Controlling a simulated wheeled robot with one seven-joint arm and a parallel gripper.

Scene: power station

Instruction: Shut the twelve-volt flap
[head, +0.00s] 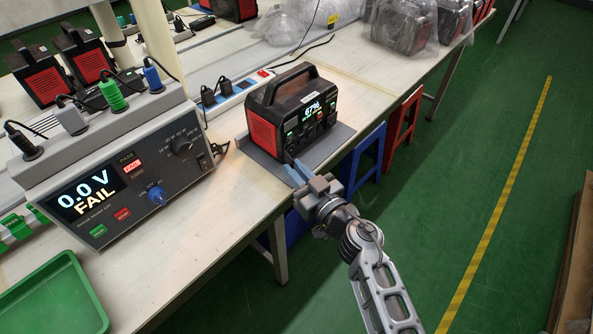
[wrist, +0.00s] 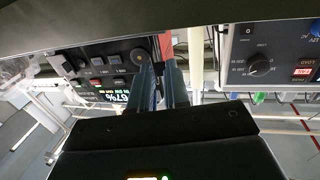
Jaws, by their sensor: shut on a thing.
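The black and red power station (head: 264,131) stands on a grey mat (head: 334,147) near the bench's front edge, its lit screen (head: 311,109) reading 67%. My gripper (head: 292,166) is at the lower left end of its front panel. In the wrist view the panel (wrist: 95,62) shows upside down, with switches, ports and a round socket (wrist: 138,57) beside the fingers. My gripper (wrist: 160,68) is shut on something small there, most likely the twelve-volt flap. The flap itself is hidden at the fingertips, and I cannot tell its angle.
A grey tester (head: 120,185) showing "0.0 V FAIL" stands to the left, with plugs on top. A green tray (head: 50,300) lies at the front left. A power strip (head: 232,96) runs behind. Blue (head: 367,160) and red (head: 403,130) stools stand under the bench edge.

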